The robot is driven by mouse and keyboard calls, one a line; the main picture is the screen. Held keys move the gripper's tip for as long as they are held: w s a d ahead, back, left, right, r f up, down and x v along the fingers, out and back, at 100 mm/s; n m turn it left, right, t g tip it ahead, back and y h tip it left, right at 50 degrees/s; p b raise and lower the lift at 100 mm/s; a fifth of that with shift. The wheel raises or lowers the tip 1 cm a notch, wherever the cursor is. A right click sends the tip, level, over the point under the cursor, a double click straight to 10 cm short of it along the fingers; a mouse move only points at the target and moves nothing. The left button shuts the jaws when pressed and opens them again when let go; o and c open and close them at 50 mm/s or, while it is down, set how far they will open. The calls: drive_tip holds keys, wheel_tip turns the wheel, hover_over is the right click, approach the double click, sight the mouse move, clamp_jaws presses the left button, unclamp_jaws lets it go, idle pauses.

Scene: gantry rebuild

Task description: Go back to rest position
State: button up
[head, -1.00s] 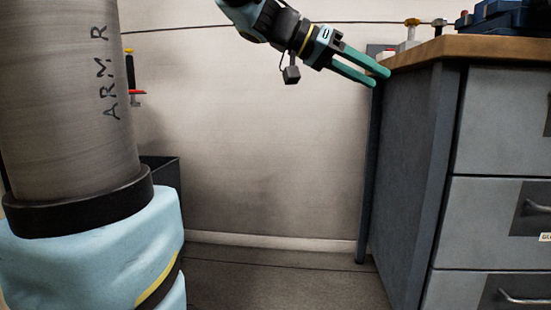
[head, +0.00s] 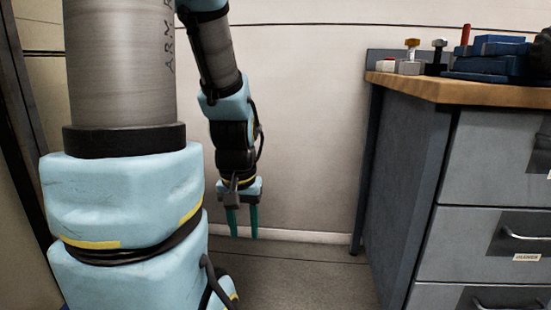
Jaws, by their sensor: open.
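My gripper (head: 242,235) hangs below my arm in the middle left of the head view. Its two green fingers point down and stand apart with nothing between them. It is clear of the bench and in front of the pale wall, above the floor.
A grey drawer cabinet (head: 405,170) with a wooden top (head: 440,88) stands at the right. On the top are a blue vise-like object (head: 495,60), a bolt with a yellow head (head: 411,57) and a dark bolt (head: 437,60). The floor (head: 300,275) left of the cabinet is clear.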

wheel_tip(320, 180, up, 34)
drive_tip(key=p, duration=3.2)
drive_tip(key=shift+p, duration=0.3)
drive_tip(key=shift+r, duration=0.1)
